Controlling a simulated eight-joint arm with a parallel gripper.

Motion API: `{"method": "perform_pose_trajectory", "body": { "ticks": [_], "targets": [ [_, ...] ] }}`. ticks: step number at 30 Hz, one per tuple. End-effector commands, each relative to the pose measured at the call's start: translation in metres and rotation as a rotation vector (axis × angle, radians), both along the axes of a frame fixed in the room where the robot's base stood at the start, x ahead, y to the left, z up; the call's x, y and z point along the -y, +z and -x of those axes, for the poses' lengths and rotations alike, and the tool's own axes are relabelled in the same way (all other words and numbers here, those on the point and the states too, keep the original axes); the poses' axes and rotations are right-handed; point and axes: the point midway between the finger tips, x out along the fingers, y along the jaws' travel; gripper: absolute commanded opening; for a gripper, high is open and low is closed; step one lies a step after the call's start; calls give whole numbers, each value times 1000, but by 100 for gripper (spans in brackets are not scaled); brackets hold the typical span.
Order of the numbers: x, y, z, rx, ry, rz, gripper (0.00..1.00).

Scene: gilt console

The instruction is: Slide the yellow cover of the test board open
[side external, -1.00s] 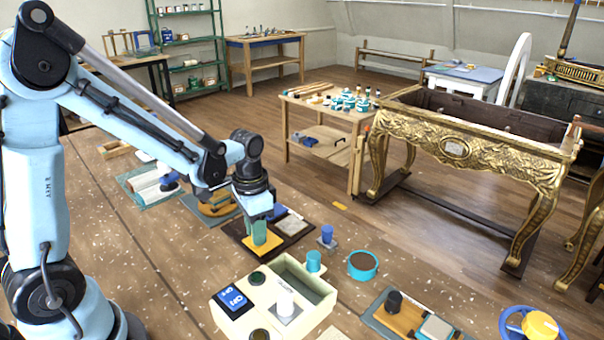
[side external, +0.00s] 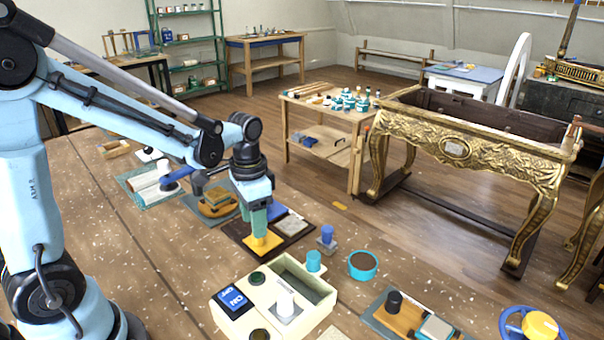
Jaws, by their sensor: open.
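The test board (side external: 237,231) is a dark brown plate on the bench, left of the middle of the view. Its yellow cover (side external: 262,246) lies flat at the near side. A blue patch (side external: 276,210) and a pale grey patch (side external: 291,225) show on the board behind and to the right of it. My gripper (side external: 258,233) points down over the yellow cover, its green fingers just above or at the far part of the cover. It is open; whether it touches the cover I cannot tell. The fingers hide part of the cover.
A cream box (side external: 313,284) with a blue switch and round knobs stands in front. A small blue-topped post (side external: 327,235), a teal cup (side external: 314,261) and a teal bowl (side external: 363,266) stand to the right. Another board (side external: 216,202) with blocks lies behind left.

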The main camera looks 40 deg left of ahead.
Motion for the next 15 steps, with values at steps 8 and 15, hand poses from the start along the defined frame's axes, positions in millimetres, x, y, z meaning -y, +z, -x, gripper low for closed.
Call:
{"method": "perform_pose_trajectory", "body": {
  "ticks": [8,15],
  "targets": [
    [0,45,1,-1,0,0,50],
    [0,75,0,-1,0,0,50]
  ]
}}
